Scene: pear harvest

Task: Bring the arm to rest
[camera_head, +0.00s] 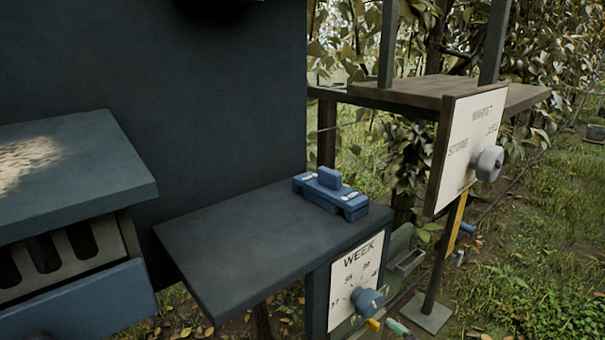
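Neither of my arms nor grippers can be made out in the head view. The task names no object other than the arm. A dark shape cut off by the top edge is too dim to identify.
A dark shelf (240,250) bears a blue block-like device (330,193). Below it is a WEEK dial panel (350,275) with a blue knob (367,301). At right, a MARKET/STORE panel (465,140) has a grey knob (488,163). A slotted box (60,258) stands left. Grass lies right.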

